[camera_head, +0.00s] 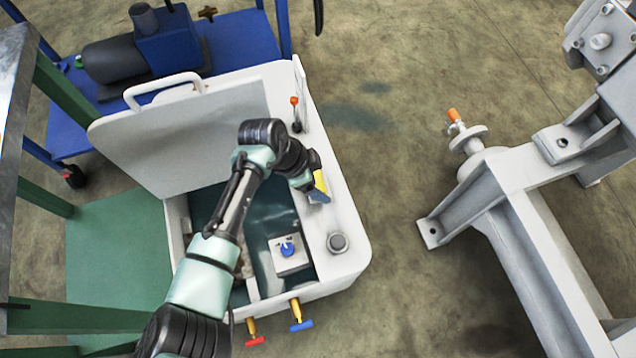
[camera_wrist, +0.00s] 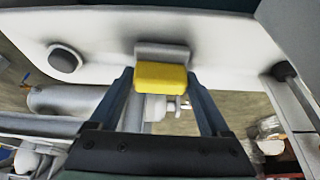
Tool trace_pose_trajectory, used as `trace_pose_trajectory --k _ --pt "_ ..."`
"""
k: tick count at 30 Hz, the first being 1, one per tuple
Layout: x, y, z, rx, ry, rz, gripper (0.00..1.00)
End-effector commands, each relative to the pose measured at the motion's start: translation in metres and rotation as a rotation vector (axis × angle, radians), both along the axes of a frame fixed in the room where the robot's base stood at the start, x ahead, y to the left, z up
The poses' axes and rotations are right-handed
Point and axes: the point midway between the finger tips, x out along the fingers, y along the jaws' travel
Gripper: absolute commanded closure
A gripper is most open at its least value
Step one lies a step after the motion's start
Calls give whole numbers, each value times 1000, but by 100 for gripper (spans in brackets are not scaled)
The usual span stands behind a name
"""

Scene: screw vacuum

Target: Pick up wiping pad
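The wiping pad is a small yellow block (camera_wrist: 161,76) in the middle of the wrist view, with a grey bracket-like piece (camera_wrist: 162,50) directly behind it. My gripper (camera_wrist: 160,78) has its two dark blue fingers on either side of the pad, their tips close to its left and right ends. I cannot tell whether the fingers touch it. In the head view, the yellow pad (camera_head: 320,181) shows at the right rim of the white tub, partly hidden by my gripper (camera_head: 316,194).
The white tub (camera_head: 345,262) has a raised lid (camera_head: 180,140) and a dark knob (camera_head: 337,242) on its rim. A lever with an orange tip (camera_head: 295,112) stands near the back corner. A grey metal frame (camera_head: 545,250) is at right, with open floor between.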

Motion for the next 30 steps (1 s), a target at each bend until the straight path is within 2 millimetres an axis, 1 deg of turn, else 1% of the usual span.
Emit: trace_pose_trajectory --k 1,7,8,14,17,20,24,27,30 --pt "0 0 0 0 0 0 38" --pt "0 0 0 0 0 0 74" --pt "0 0 0 -1 -1 0 75" --pt "0 0 2 -1 -1 0 75" --pt "0 0 11 -2 -1 0 75" --pt "0 -1 29 -3 -2 0 75" --pt "0 0 60 -2 -4 0 75" --pt "0 0 78 -1 -3 0 75" --pt "0 0 91 0 -2 0 75"
